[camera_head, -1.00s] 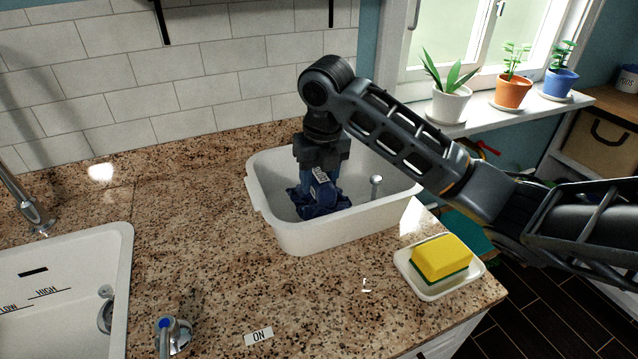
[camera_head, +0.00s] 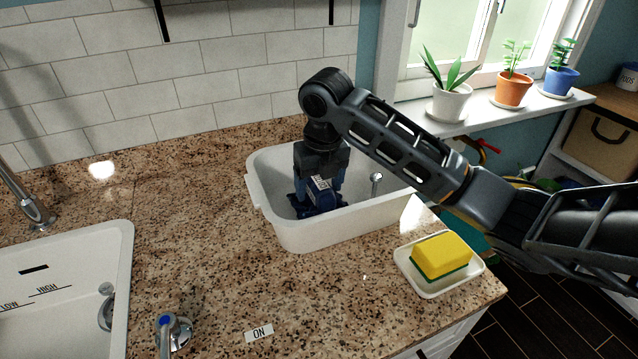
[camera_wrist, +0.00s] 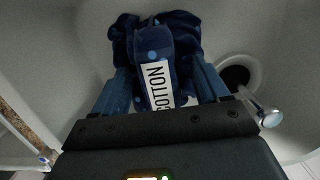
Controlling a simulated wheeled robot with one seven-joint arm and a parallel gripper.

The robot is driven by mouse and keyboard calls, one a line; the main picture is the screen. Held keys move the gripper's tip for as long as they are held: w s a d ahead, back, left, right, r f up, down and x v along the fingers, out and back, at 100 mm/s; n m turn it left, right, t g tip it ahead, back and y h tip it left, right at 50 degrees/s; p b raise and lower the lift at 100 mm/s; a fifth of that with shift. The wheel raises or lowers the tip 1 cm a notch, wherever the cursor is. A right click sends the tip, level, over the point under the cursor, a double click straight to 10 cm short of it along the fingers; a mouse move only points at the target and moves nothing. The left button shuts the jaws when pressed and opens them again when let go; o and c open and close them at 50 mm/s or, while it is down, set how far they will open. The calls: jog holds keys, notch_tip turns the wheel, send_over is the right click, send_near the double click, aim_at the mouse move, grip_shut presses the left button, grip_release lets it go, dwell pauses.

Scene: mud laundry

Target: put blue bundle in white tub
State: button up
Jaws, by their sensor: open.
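The blue bundle (camera_head: 318,207) lies inside the white tub (camera_head: 340,234), on its floor. It is dark blue cloth with a band and a white label reading COTTON. In the wrist view the bundle (camera_wrist: 180,30) fills the middle top, with the label facing the camera. My gripper (camera_head: 320,188) points down into the tub from above. Its blue fingers are apart, one on each side of the bundle's banded middle. Whether either finger touches the cloth I cannot tell. The tub floor (camera_wrist: 265,30) shows around the bundle in the wrist view.
A metal knob (camera_head: 376,180) stands inside the tub by a dark drain hole (camera_wrist: 234,76). A yellow sponge (camera_head: 441,255) sits on a white dish (camera_head: 432,287) right of the tub. A sink (camera_head: 60,290) is at left.

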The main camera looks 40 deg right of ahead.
jog(key=shift+r+p, duration=0.3)
notch_tip(320, 180, up, 12)
jog(key=s, duration=0.1)
jog(key=shift+s+a+f+b, duration=0.2)
jog(key=shift+s+a+b, duration=0.1)
jog(key=shift+a+b, duration=0.05)
